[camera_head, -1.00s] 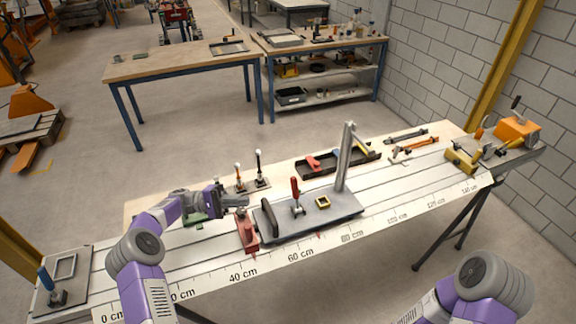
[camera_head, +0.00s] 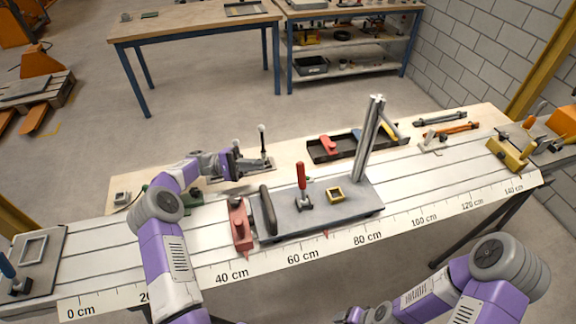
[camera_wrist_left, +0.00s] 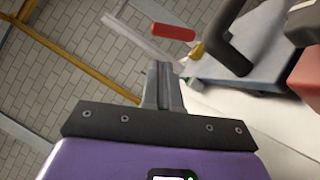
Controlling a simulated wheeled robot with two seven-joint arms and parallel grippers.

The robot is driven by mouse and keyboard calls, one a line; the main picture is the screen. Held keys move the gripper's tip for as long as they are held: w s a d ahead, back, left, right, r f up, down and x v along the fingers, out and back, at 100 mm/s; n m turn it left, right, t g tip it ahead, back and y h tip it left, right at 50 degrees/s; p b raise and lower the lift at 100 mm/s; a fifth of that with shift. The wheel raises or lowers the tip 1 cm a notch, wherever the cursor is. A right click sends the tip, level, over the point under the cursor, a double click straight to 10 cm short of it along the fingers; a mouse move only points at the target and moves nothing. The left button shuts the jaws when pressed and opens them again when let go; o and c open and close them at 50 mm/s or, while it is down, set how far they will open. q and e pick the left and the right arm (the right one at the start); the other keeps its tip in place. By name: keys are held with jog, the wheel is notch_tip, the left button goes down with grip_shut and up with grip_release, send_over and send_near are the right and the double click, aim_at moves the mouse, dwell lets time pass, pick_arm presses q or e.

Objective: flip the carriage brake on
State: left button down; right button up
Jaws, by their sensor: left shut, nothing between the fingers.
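The grey carriage plate (camera_head: 325,212) sits on the pale rail and carries a tall post. A red-handled lever (camera_head: 301,178) stands upright on it; its red handle also shows in the wrist view (camera_wrist_left: 173,32). A dark curved handle (camera_head: 268,210) is at the plate's left end, with a red block (camera_head: 240,225) to its left. My left gripper (camera_head: 245,165) is shut and empty, behind and left of the lever and apart from it. It partly covers two small levers there. In the wrist view its fingers (camera_wrist_left: 161,68) are together. My right gripper's fingers are not visible.
A dark tray (camera_head: 325,155) with coloured tools lies behind the carriage. A yellow square ring (camera_head: 335,194) sits on the plate. A yellow block (camera_head: 510,150) stands at the right end. The rail is clear between the carriage and that block.

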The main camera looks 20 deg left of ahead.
pick_arm(q)
jog(key=d, duration=0.1)
send_near(302, 183)
jog(key=w+d+r, duration=0.4)
jog(key=shift+w+d+f, duration=0.1)
jog(key=shift+d+f, duration=0.05)
jog(key=shift+d, duration=0.05)
dwell(0.4)
